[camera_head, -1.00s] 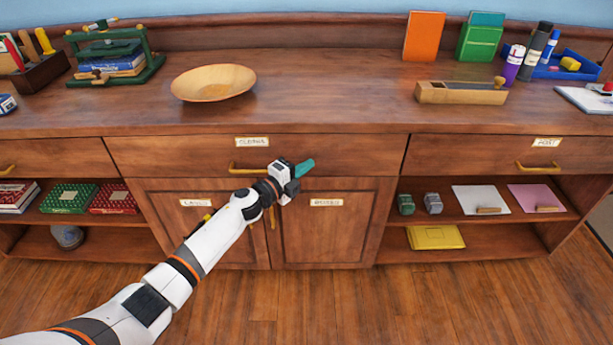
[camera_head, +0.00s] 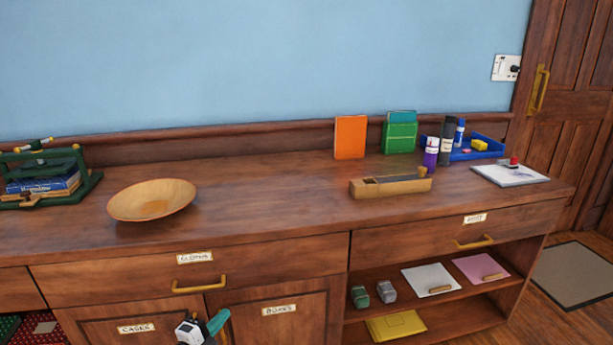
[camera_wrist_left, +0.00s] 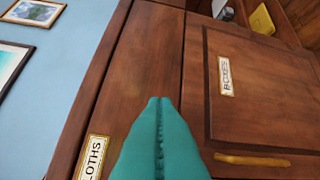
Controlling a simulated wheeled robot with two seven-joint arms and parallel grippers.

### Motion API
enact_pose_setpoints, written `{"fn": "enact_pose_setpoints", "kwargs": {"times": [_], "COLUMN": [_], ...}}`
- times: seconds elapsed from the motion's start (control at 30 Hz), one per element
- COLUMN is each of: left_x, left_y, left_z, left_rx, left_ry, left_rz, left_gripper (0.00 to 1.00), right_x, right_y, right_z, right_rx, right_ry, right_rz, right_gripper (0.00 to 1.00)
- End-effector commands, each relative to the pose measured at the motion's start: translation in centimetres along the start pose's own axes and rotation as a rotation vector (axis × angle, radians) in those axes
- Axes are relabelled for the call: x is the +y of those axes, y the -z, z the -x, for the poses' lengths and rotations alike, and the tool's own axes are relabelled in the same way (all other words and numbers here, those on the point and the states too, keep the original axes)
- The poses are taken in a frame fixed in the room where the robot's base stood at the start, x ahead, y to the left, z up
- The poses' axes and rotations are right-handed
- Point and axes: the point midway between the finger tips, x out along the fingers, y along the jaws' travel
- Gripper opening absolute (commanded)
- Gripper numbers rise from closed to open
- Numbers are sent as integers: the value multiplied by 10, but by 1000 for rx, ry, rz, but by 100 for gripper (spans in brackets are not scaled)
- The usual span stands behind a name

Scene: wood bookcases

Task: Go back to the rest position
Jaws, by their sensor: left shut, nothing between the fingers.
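My left gripper (camera_head: 217,322) shows at the bottom edge of the head view, in front of the cabinet doors and below the drawer labelled CLOTHS (camera_head: 195,257). Its teal fingers are shut together and hold nothing. They also fill the lower middle of the left wrist view (camera_wrist_left: 158,104), pointing at the cabinet front. In that view the door labelled BOOKS (camera_wrist_left: 226,76) is to the right of the fingers. Most of the left arm is below the frame. My right gripper is in neither view.
The wooden counter holds a shallow bowl (camera_head: 152,200), a wooden box (camera_head: 390,185), an orange book (camera_head: 350,137) and a blue tray (camera_head: 490,152). The CLOTHS drawer handle (camera_head: 200,285) juts out just above the gripper. A mat (camera_head: 583,275) lies on the floor at right.

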Motion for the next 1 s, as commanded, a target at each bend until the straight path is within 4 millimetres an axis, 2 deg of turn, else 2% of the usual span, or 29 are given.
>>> {"fn": "enact_pose_setpoints", "kwargs": {"times": [0.03,0.17,0.2,0.3,0.4,0.6,0.8,0.87,1.0], "left_x": [-32,-115,-139,-195,-237,-289,-320,-318,-330], "left_y": [2,10,8,-2,-19,-57,-98,-98,-98], "left_z": [14,64,82,130,174,242,301,306,321], "left_rx": [97,388,472,663,818,1038,1213,1220,1228], "left_ry": [42,174,220,337,444,615,771,777,791], "left_rz": [132,474,565,763,913,1115,1264,1256,1247], "left_gripper": [0,0,0,0,0,0,0,0,0], "right_x": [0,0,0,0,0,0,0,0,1], "right_y": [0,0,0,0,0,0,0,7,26], "right_z": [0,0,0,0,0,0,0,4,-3], "right_rx": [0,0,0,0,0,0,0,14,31], "right_ry": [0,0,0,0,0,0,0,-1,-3], "right_rz": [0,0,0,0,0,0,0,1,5], "right_gripper": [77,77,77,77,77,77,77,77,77]}}
